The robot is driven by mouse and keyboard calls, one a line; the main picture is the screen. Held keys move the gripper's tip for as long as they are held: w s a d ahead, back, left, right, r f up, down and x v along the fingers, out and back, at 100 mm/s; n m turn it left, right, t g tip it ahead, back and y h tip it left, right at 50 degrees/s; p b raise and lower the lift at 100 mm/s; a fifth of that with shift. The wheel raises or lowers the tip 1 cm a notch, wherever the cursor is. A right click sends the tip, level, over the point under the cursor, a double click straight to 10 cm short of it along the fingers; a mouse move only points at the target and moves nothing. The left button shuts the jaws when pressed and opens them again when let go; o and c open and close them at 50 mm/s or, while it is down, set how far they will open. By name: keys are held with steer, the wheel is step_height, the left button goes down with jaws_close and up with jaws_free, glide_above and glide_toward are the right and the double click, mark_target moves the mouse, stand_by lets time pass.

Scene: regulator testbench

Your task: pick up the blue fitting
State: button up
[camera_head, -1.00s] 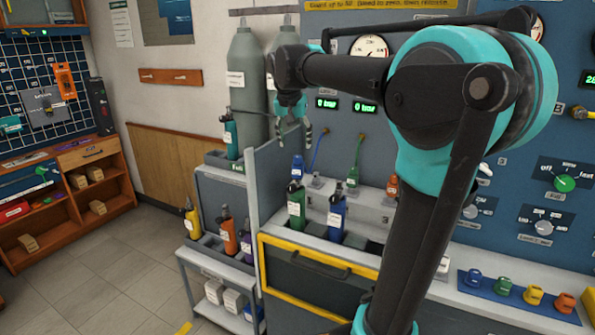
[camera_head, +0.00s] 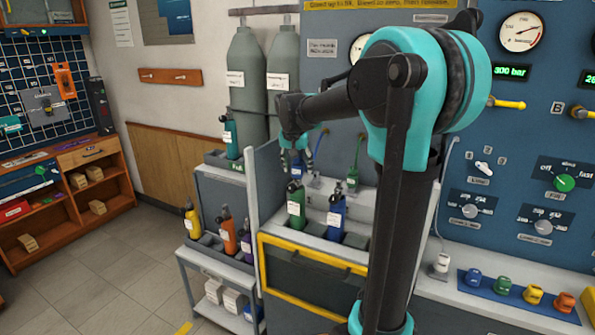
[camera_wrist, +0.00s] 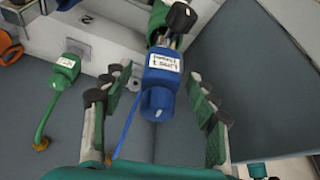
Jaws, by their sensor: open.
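The blue fitting (camera_wrist: 158,78) has a white label and a blue hose, and shows in the wrist view near the picture's middle. My gripper (camera_wrist: 157,82) is open, with one finger on each side of the fitting and visible gaps to it. In the head view my gripper (camera_head: 297,166) points down over the bench's back ledge, behind the green bottle. It hides most or all of the blue fitting there.
A green fitting (camera_wrist: 67,68) with its hose stands to the left in the wrist view. A green bottle (camera_head: 296,207) and a blue bottle (camera_head: 336,216) stand in the bench rack close by. A grey upright panel (camera_head: 252,190) is left of my gripper.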

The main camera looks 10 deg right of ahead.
jaws_close()
stand_by(0.4)
steer(key=shift+r, duration=0.1)
step_height(320, 180, up, 20)
stand_by(0.6)
